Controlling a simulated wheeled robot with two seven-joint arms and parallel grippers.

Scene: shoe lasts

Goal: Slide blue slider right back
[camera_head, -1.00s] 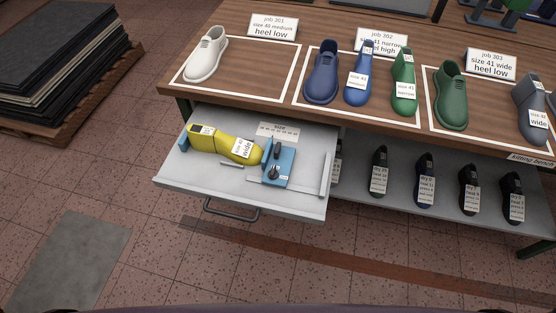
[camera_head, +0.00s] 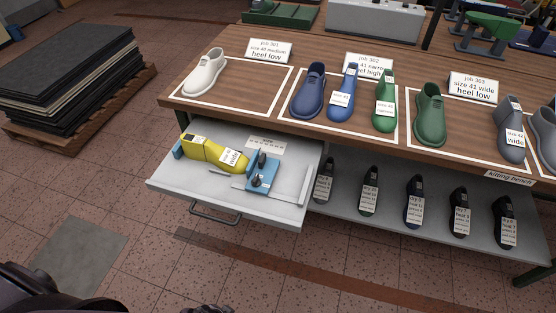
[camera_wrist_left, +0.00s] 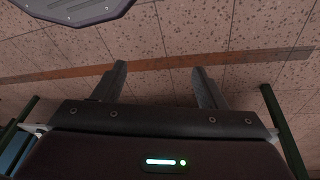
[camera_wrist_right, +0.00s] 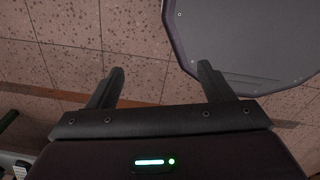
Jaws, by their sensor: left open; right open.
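The blue slider (camera_head: 262,172) stands in the open drawer (camera_head: 225,197), at the right end of a yellow last (camera_head: 212,153). It has a dark knob on its front side. The yellow last lies on its side with a label on it, and a small blue block (camera_head: 178,150) is at its left end. I cannot tell whether the slider touches the last. My left gripper (camera_wrist_left: 162,78) is open and empty above the tiled floor. My right gripper (camera_wrist_right: 160,78) is open and empty, also over the floor. Neither gripper is near the drawer.
The drawer has a front handle (camera_head: 215,215) and hangs out from the kitting bench (camera_head: 250,105). Lasts and job cards stand on the bench top. Dark lasts stand on the lower shelf (camera_head: 335,200) to the right. A pallet of dark sheets (camera_head: 70,80) is at the left.

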